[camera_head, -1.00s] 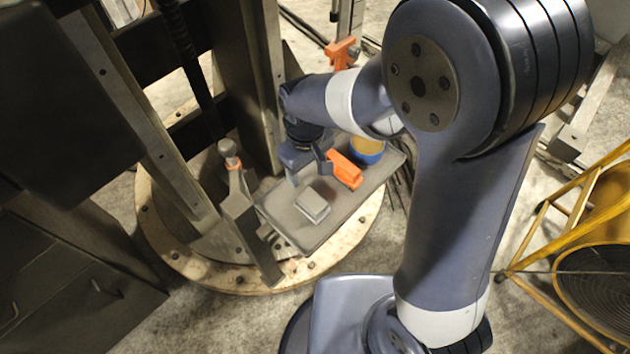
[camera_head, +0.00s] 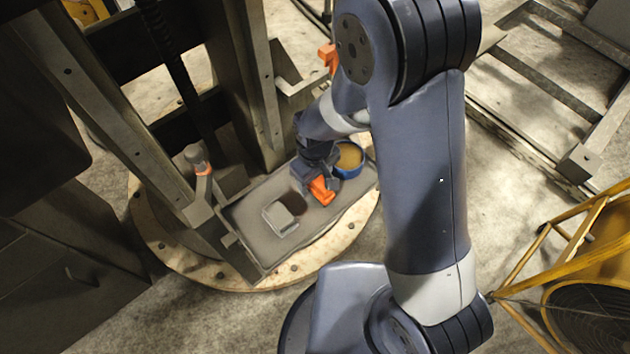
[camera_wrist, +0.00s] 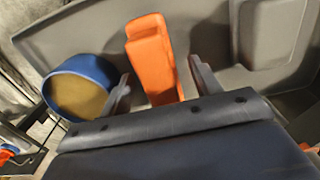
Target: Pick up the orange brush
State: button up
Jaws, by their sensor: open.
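The orange brush (camera_head: 322,192) lies on a shallow grey tray (camera_head: 318,222) on the round base plate. In the wrist view the brush (camera_wrist: 152,52) lies lengthwise between the two fingers, with its near end hidden behind the gripper body. My gripper (camera_wrist: 160,76) is open, one finger to each side of the brush. I cannot tell whether either finger touches it. In the head view my gripper (camera_head: 312,178) is over the brush's far part and partly hides it.
A blue round container (camera_head: 353,173) with tan contents stands close behind the brush; it shows left of my gripper in the wrist view (camera_wrist: 93,67). A small grey box (camera_head: 280,218) lies on the tray to the left. A tall steel column rises behind. A yellow-framed fan (camera_head: 590,290) stands at right.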

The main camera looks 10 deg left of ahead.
jog(key=shift+f, duration=0.5)
jog(key=shift+c, duration=0.4)
jog(key=c, duration=1.1)
jog(key=shift+o, duration=0.2)
jog(key=shift+r, duration=0.15)
notch_tip(320, 180, up, 10)
jog(key=shift+f, duration=0.1)
